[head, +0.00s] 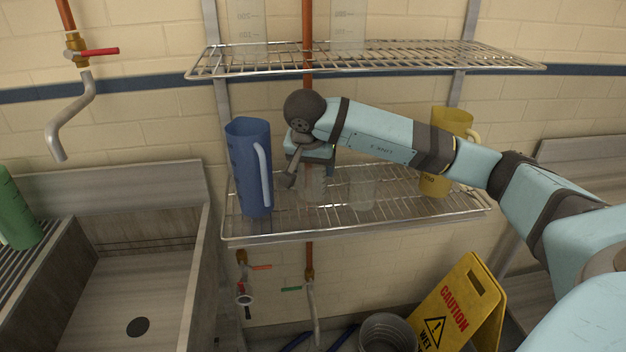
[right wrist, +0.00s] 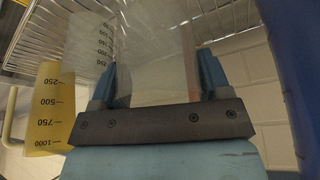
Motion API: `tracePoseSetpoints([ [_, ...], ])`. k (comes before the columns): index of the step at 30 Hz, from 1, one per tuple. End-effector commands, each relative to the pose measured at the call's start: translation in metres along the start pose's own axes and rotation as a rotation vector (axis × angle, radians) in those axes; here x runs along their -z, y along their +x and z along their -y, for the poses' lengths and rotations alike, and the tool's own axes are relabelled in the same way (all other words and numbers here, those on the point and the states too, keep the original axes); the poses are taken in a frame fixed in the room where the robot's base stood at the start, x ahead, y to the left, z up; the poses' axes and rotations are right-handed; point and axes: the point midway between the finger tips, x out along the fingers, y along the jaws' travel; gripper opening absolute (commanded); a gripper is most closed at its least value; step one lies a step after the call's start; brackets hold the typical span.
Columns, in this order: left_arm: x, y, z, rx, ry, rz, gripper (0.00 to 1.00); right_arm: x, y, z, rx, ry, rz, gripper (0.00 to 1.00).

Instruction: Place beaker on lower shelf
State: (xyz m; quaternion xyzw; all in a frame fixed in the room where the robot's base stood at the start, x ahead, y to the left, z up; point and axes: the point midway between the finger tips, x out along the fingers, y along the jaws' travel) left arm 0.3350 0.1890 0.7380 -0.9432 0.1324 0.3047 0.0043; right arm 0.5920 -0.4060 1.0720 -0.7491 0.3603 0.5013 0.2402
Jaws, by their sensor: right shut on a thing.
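A clear beaker (head: 314,187) is at the lower wire shelf (head: 350,230), beside the blue jug. My right gripper (head: 311,168) is shut on it from above, and the gripper and arm hide part of it. In the right wrist view the beaker (right wrist: 155,50) stands between the two blue-grey fingers of the gripper (right wrist: 157,75). The beaker looks upright, at or just above the wires; I cannot tell whether its base touches them. My left gripper is not in view.
On the lower shelf, a blue jug (head: 246,165) is left of the held beaker; another clear beaker (head: 362,190) and a yellow jug (head: 437,183) are right of it. The upper shelf (head: 400,62) holds clear beakers. A sink (head: 130,285) is left; a caution sign (head: 448,305) stands below.

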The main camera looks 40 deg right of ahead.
Motion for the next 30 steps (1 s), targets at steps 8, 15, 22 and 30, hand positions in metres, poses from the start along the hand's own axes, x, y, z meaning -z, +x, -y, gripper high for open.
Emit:
tracePoseSetpoints([
  [8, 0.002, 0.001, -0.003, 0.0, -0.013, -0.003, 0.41, -0.01, 0.023, 0.0, -0.002, 0.0, 0.002, 0.47],
  [15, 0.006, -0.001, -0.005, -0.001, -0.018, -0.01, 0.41, -0.014, 0.042, 0.001, 0.001, 0.0, -0.001, 0.47],
  [22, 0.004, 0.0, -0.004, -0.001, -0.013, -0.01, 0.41, -0.015, 0.044, 0.001, 0.001, 0.0, -0.001, 0.47],
  [30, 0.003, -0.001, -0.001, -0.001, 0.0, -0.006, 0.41, -0.015, 0.044, 0.001, 0.001, 0.0, -0.001, 0.96],
])
